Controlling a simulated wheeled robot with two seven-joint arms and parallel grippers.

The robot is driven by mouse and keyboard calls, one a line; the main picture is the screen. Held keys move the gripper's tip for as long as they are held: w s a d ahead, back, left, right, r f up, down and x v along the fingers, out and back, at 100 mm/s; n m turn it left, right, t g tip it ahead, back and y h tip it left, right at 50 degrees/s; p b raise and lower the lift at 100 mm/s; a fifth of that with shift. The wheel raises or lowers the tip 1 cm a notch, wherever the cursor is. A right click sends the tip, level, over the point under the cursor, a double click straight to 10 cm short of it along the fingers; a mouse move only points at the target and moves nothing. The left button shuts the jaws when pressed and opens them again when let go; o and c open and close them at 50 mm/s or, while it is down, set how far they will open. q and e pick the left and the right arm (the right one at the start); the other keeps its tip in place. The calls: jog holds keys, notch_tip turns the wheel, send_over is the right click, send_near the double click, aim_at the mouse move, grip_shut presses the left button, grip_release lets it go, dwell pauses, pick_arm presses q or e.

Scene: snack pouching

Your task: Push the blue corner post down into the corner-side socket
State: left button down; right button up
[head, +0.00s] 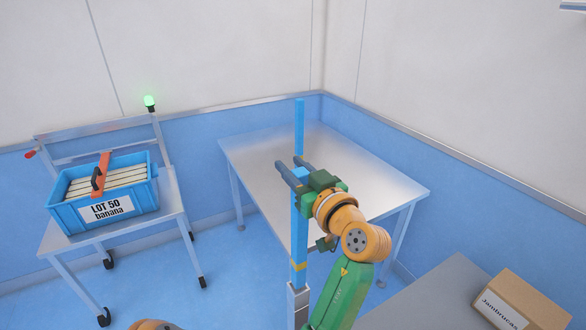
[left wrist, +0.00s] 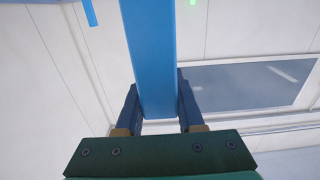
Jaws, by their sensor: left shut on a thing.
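The blue corner post (head: 299,225) stands upright in the middle of the head view, with a yellow band near its lower end. It also shows in the left wrist view (left wrist: 153,60), between the two fingers. My left gripper (head: 291,166) is shut on the post at about mid-height. A pale grey upright socket (head: 298,304) is directly below the post's lower end. I cannot tell how far the post sits inside it. My right gripper is not in view.
A bare metal table (head: 350,165) stands behind the post. A wheeled cart (head: 130,236) at left holds a blue crate (head: 134,220) labelled LOT 50 banana. A cardboard box (head: 522,301) rests on a grey surface (head: 432,300) at lower right. Blue floor is clear between.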

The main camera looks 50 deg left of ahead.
aim_at(299, 225)
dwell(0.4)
pick_arm(q)
jog(key=shift+b, duration=0.4)
dwell(0.4)
notch_tip(299, 225, down, 9)
jog(key=b, duration=0.9)
dwell(2.7)
jog(key=shift+c, duration=2.2)
grip_release()
